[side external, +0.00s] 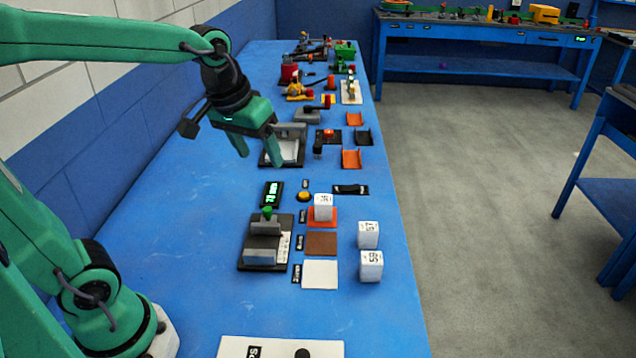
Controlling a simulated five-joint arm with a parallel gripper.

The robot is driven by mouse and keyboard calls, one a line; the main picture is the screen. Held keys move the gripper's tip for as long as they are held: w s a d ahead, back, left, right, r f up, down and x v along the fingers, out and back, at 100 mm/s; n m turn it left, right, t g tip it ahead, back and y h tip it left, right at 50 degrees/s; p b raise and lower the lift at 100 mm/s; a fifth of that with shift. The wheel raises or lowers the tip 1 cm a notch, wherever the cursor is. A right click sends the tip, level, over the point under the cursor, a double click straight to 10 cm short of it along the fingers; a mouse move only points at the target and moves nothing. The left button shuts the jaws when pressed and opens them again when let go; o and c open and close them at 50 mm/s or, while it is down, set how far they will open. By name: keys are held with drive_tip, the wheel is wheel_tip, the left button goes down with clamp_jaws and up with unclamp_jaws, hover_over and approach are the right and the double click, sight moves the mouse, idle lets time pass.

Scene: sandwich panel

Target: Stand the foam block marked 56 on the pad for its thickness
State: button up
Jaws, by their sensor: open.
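Three white foam blocks are in view. One block (323,205) stands on the orange-red pad (331,224); its mark is too small to read surely. Two more blocks stand on the blue bench near its right edge: one (368,235) further back, with a mark like 57, and one (370,266) nearer, with a mark like 55 or 56. A brown pad (321,243) and a white pad (320,275) lie bare in front of the orange-red pad. My gripper (260,157) is open and empty, raised above the bench, back and left of the blocks.
A dark gauge fixture (265,255) with a green knob stands left of the pads. Behind it are a green-lit display (272,194) and a yellow button (304,197). Several tools and trays crowd the bench's far end. The bench's left front is clear.

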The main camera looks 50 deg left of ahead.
drive_tip(key=s+f+m+t, duration=0.1)
drive_tip(key=s+m, duration=0.2)
drive_tip(key=s, duration=0.7)
drive_tip(key=shift+d+f+t, duration=0.4)
drive_tip(key=shift+d, duration=0.05)
drive_tip(key=shift+s, duration=0.1)
idle(0.5)
